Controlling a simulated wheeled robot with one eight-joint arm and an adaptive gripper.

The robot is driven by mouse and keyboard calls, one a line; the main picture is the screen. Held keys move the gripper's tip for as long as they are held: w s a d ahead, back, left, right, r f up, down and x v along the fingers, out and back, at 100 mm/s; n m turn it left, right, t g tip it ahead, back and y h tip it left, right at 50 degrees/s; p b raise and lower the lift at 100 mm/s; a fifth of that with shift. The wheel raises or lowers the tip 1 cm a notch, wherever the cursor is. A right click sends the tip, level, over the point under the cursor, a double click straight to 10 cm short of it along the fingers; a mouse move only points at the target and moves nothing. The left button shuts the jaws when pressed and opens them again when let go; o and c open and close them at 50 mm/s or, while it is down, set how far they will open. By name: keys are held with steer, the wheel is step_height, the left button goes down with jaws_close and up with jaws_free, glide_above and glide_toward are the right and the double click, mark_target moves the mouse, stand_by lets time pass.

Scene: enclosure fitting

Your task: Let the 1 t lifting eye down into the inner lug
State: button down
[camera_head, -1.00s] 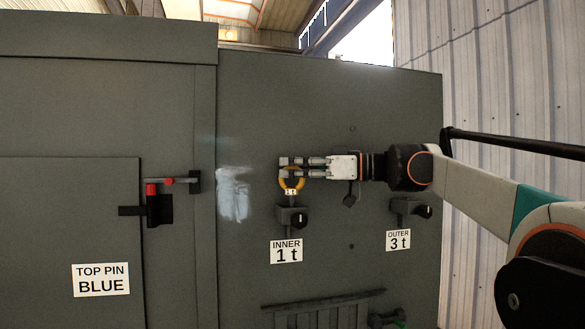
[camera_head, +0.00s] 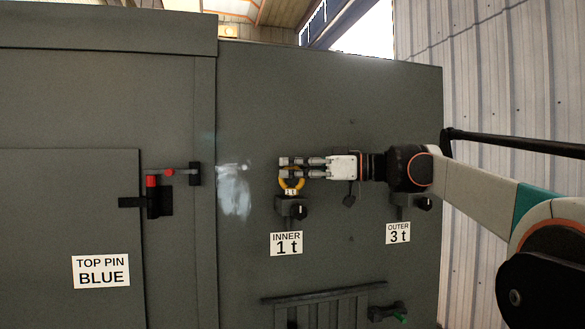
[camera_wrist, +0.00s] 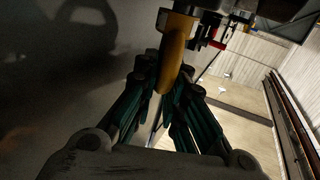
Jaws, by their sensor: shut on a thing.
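The yellow 1 t lifting eye (camera_head: 292,184) is held upright by my gripper (camera_head: 290,167), which is shut on its ring from the right. The eye's lower end is at the inner lug (camera_head: 292,208), a dark block with a black knob above the "INNER 1 t" label (camera_head: 287,244). I cannot tell how far its shank is inside the lug. In the wrist view the yellow ring (camera_wrist: 174,62) is between the fingertips (camera_wrist: 168,75).
The outer lug (camera_head: 408,201) stands to the right above the "OUTER 3 t" label (camera_head: 398,233). A red-handled latch (camera_head: 153,182) is on the left door. A louvred vent (camera_head: 325,307) is below. The panel above my gripper is clear.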

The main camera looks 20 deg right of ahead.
steer(key=shift+f, duration=0.3)
steer(key=c, duration=1.6)
jaws_free()
steer(key=v, duration=1.2)
